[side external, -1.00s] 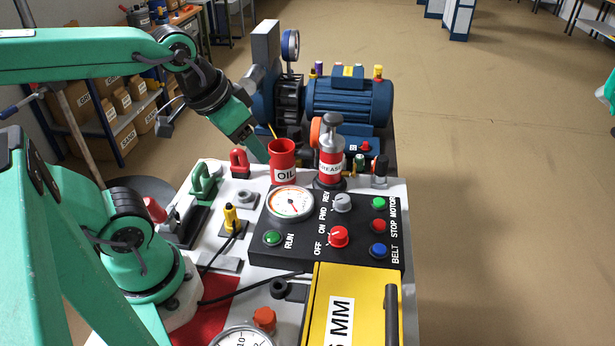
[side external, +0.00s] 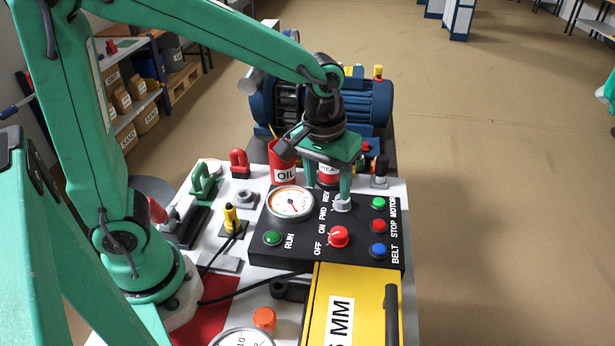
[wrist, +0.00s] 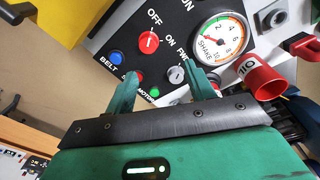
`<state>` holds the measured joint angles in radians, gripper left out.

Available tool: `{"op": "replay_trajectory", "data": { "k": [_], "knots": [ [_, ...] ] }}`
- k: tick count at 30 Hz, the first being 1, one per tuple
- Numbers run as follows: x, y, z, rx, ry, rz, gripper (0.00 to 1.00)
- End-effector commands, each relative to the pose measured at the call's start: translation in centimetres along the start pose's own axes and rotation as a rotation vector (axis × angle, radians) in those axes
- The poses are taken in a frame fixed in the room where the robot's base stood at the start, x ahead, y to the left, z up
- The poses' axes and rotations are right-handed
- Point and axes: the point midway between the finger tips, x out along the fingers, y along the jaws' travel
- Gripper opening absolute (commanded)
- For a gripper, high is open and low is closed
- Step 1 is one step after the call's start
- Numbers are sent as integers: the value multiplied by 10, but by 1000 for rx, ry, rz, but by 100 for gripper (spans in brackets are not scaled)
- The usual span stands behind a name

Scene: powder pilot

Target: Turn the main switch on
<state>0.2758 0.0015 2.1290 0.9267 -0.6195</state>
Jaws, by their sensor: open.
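The main switch is a red knob (side external: 338,237) with a white mark, on the black panel between the OFF and ON labels. It also shows in the wrist view (wrist: 148,42), uncovered; I cannot tell exactly which label its mark points at. My gripper (side external: 337,193) is open and points down over the back of the panel, behind the red knob. In the wrist view, its two fingers (wrist: 162,82) are apart, with the grey FWD/REV knob (wrist: 176,74) appearing between them. Contact with the grey knob cannot be told.
Blue (side external: 378,251), red (side external: 378,226) and green (side external: 379,203) buttons lie right of the knobs. A dial (side external: 290,202) and a green RUN button (side external: 272,238) are left. The red oil cup (side external: 283,163) and grease can (side external: 328,174) stand behind; a yellow cover (side external: 370,300) is in front.

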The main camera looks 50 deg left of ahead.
Motion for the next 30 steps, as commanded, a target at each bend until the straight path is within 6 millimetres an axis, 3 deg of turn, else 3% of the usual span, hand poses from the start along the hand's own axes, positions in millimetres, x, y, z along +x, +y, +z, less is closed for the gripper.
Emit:
{"op": "replay_trajectory", "data": {
  "k": [3, 9, 22, 30],
  "knots": [
    [17, 14, -2, -30, -36, -25, 54],
    [32, 26, -3, -65, -63, -48, 54],
    [40, 28, -2, -71, -69, -53, 54],
    [66, 26, 0, -71, -70, -54, 54]
  ]
}}
